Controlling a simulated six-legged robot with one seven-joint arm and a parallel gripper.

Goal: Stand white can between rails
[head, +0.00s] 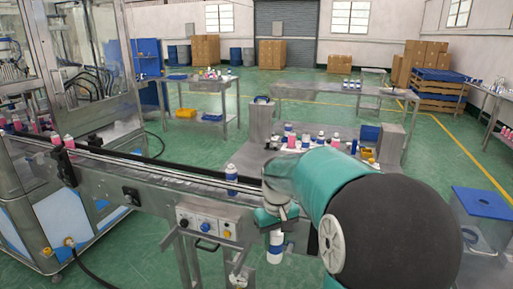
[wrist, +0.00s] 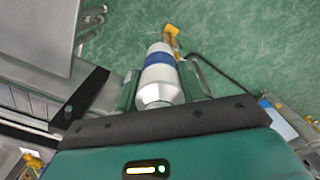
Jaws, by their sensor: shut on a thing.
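A white can with a blue band (head: 275,245) hangs roughly upright below my gripper (head: 276,214), on the near side of the conveyor. In the wrist view the can (wrist: 160,88) lies between the two fingers of my gripper (wrist: 162,85), which are shut on it. Green floor shows beyond it. The conveyor rails (head: 150,167) run from the machine at left toward my arm, which hides their right end. Another white can with a blue band (head: 231,180) stands upright at the rails, a little left of my gripper.
A control box with knobs (head: 207,224) is on the conveyor's near side, left of the held can. Pink cans (head: 40,123) stand by the machine at left. A table behind holds several cans (head: 305,140).

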